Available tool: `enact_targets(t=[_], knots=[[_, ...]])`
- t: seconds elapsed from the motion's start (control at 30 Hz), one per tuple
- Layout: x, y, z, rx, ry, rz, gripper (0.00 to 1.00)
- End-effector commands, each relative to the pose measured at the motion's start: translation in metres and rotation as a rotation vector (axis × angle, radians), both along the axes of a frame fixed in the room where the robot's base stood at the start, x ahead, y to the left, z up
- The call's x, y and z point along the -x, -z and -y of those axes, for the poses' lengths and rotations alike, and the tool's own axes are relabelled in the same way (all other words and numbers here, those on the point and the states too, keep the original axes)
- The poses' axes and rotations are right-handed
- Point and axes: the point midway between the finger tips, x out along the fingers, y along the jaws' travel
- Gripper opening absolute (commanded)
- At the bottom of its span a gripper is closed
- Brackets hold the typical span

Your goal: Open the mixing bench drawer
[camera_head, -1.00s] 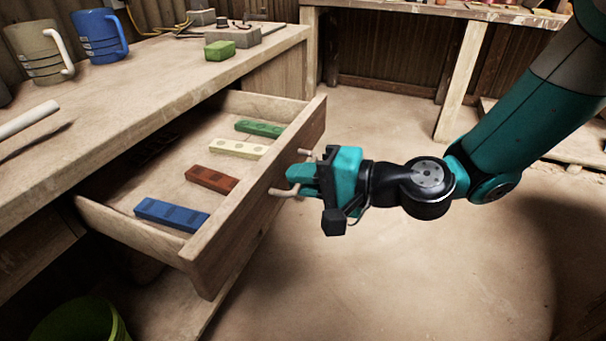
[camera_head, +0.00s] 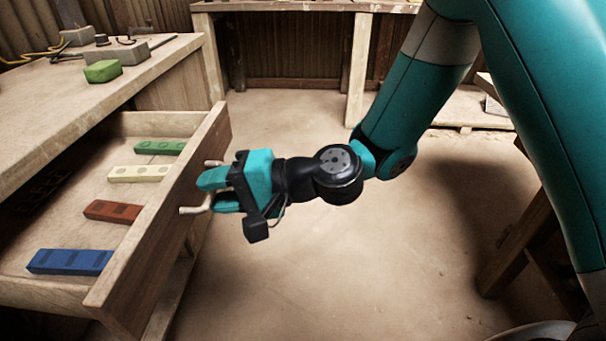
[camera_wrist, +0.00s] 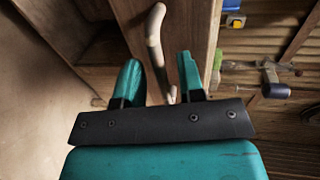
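The mixing bench drawer (camera_head: 150,235) stands pulled well out from under the bench top, its inside showing. Its pale bar handle (camera_head: 194,209) sticks out from the drawer front and also shows in the wrist view (camera_wrist: 154,45). My gripper (camera_head: 206,192) is at the handle with its two teal fingers spread apart. In the wrist view, my gripper (camera_wrist: 158,60) has the handle bar between its fingers, with gaps beside it. Part of the handle is hidden behind the fingers in the head view.
In the drawer lie a green bar (camera_head: 159,147), a cream bar (camera_head: 138,173), a red bar (camera_head: 112,211) and a blue bar (camera_head: 68,261). A green block (camera_head: 102,71) sits on the bench top (camera_head: 60,110). The floor (camera_head: 330,260) right of the drawer is clear.

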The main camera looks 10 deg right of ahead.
Motion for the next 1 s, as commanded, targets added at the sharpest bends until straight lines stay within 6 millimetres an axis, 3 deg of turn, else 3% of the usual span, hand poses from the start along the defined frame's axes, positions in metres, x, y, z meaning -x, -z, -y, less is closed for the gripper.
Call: enact_targets(t=[0.43,0.6,1.0], knots=[[0.022,-0.024,0.104,-0.002,0.009,-0.001,0.35],[0.029,-0.021,0.132,-0.001,0.005,0.01,0.35],[0.035,-0.033,0.157,-0.001,0.001,0.003,0.35]])
